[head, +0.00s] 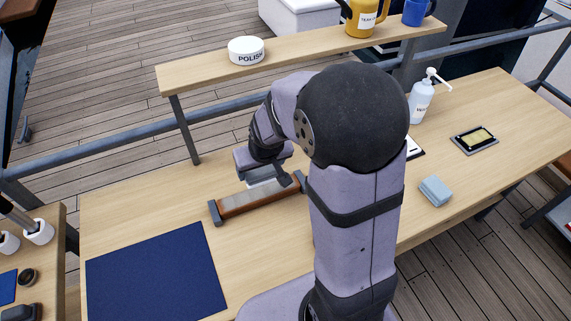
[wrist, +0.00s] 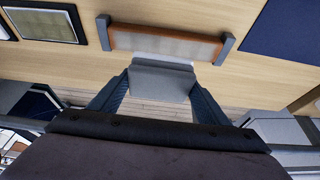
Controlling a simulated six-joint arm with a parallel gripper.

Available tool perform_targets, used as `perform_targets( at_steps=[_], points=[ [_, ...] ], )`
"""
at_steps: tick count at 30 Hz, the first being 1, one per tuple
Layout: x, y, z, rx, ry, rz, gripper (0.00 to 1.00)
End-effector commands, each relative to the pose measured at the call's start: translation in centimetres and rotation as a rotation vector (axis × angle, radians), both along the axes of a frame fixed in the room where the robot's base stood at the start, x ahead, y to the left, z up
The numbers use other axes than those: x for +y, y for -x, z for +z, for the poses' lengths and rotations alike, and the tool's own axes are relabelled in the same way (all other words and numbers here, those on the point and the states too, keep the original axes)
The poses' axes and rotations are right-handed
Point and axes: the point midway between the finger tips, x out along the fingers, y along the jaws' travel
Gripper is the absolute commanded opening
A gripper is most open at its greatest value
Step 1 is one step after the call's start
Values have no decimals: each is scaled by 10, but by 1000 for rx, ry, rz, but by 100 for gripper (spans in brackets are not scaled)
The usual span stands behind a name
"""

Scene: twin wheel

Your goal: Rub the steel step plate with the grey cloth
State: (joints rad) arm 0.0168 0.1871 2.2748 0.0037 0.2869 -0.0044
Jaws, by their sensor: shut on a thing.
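The steel step plate (head: 258,198) is a dull grey strip with a brown edge, lying on the bench between two dark grey end brackets. It also shows across the top of the wrist view (wrist: 165,45). My gripper (wrist: 158,88) is shut on a folded grey cloth (wrist: 160,82), which sits between its two fingers with a pale edge toward the plate. In the head view my gripper (head: 268,176) is at the plate's far long side, and my arm hides part of it. I cannot tell whether the cloth touches the plate.
A navy mat (head: 155,272) lies left of the plate. A blue-grey folded pad (head: 435,190), a dark tray (head: 474,139) with a yellow block and a pump bottle (head: 421,100) are at right. A raised shelf (head: 300,45) behind bears a polish tin (head: 246,50) and mugs.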

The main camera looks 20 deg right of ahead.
Motion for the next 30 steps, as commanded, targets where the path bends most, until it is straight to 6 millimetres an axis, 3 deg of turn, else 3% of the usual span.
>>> perform_targets(
  at_steps=[5,10,16,22,30],
  points=[
    [-31,5,-18,3,0,-78,52],
    [-80,12,-45,2,0,-201,52],
    [-141,8,-62,0,-1,-296,52],
    [-193,-2,-63,-2,1,-384,52],
    [-215,-19,-39,-2,1,-548,52]
  ],
)
